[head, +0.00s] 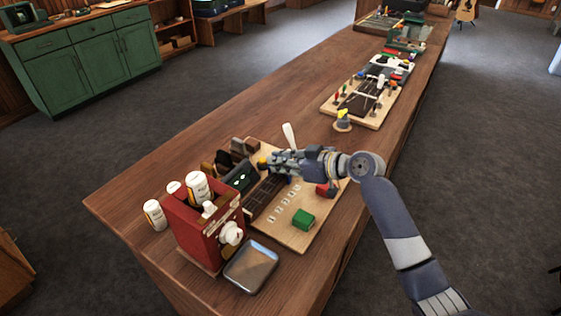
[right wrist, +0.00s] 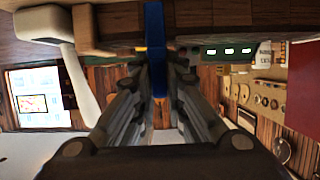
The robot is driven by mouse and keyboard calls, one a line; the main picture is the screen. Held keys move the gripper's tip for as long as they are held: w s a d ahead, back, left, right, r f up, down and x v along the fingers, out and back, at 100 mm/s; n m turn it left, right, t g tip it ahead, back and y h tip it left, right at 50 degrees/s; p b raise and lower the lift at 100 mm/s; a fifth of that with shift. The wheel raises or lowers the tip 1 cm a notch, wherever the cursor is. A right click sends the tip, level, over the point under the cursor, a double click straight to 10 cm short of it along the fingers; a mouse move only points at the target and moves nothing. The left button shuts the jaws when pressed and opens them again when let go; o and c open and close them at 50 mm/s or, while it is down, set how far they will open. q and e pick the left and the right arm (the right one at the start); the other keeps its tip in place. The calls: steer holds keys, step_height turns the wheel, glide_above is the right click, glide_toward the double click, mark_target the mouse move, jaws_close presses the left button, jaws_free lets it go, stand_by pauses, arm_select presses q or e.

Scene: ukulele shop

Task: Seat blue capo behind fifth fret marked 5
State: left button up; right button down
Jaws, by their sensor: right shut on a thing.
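My right gripper (head: 274,163) reaches in from the right in the head view, over the dark fretboard (head: 262,198) on a pale wooden board (head: 297,236). In the right wrist view its fingers (right wrist: 157,75) are closed on a narrow blue piece, the blue capo (right wrist: 154,40). The capo is hidden or too small to make out in the head view. A row of small white number tags (head: 285,203) lies beside the fretboard; I cannot read which is 5. I cannot tell whether the capo touches the neck. My left gripper is not in view.
A red box-like stand (head: 200,236) with white bottles is at the left. A metal tray (head: 251,266) lies in front. The bench beyond the board is partly clear.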

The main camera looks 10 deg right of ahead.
steer(key=shift+f, duration=0.25)
steer(key=c, duration=1.9)
jaws_free()
steer(key=shift+r, duration=0.1)
steer(key=shift+d, duration=0.1)
steer(key=shift+p+v, duration=0.75)
steer(key=shift+v, duration=1.95)
steer(key=v, duration=0.5)
steer(key=shift+s+d+r+p, duration=0.1)
steer(key=shift+s+r+p, duration=0.05)
steer(key=shift+s+p, duration=0.15)
